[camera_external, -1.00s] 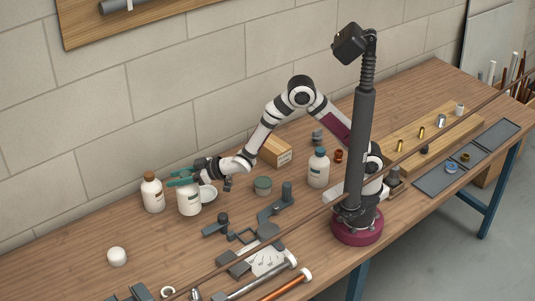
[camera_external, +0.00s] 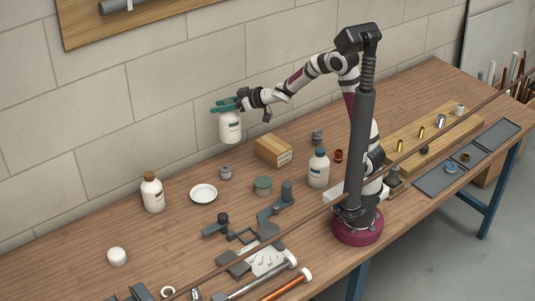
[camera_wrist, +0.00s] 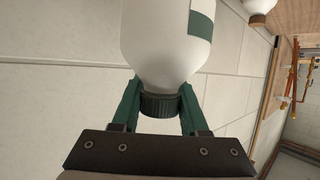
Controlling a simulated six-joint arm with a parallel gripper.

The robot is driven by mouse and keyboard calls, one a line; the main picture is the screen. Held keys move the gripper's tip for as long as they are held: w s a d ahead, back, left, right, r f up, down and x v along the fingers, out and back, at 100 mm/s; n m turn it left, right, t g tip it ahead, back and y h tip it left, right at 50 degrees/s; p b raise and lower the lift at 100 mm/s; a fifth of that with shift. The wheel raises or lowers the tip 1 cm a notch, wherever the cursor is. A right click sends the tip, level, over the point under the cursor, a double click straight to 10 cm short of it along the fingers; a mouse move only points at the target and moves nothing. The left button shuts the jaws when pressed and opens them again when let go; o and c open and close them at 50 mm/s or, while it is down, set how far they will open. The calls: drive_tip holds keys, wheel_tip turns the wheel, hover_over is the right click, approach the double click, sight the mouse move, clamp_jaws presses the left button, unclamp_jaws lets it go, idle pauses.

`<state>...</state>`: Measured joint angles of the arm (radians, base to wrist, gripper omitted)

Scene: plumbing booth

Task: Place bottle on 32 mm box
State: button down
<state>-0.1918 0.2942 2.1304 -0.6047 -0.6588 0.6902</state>
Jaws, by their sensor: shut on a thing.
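My gripper (camera_external: 229,105) is shut on a white bottle (camera_external: 230,128) with a green-marked label and holds it upright in the air, well above the table. In the wrist view the green fingers of my gripper (camera_wrist: 159,105) close around the dark cap of the bottle (camera_wrist: 168,45). A cardboard box (camera_external: 273,150) with a small label on its side lies on the table, to the right of and below the held bottle. The bottle is apart from it. I cannot read a size on the box.
A brown-capped bottle (camera_external: 152,192) stands at the left, and a blue-capped bottle (camera_external: 318,169) stands right of the box. A white dish (camera_external: 203,194), a grey fitting (camera_external: 225,173) and a green-lidded tin (camera_external: 263,186) sit nearby.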

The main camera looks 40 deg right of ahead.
drive_tip(key=s+d+r+m+t+h, duration=0.1)
drive_tip(key=s+d, duration=0.2)
drive_tip(key=d, duration=1.1)
drive_tip(key=s+d+r+m+h, duration=0.1)
drive_tip(key=s+d, duration=0.3)
drive_tip(key=d, duration=1)
drive_tip(key=w+a+f, duration=0.6)
drive_tip(key=a+f, duration=0.4)
drive_tip(key=f, duration=0.1)
drive_tip(key=shift+f+h, duration=0.15)
drive_tip(key=shift+h, duration=0.25)
drive_tip(key=shift+f, duration=0.15)
drive_tip(key=shift+c, duration=2.2)
unclamp_jaws()
drive_tip(key=shift+m, duration=0.3)
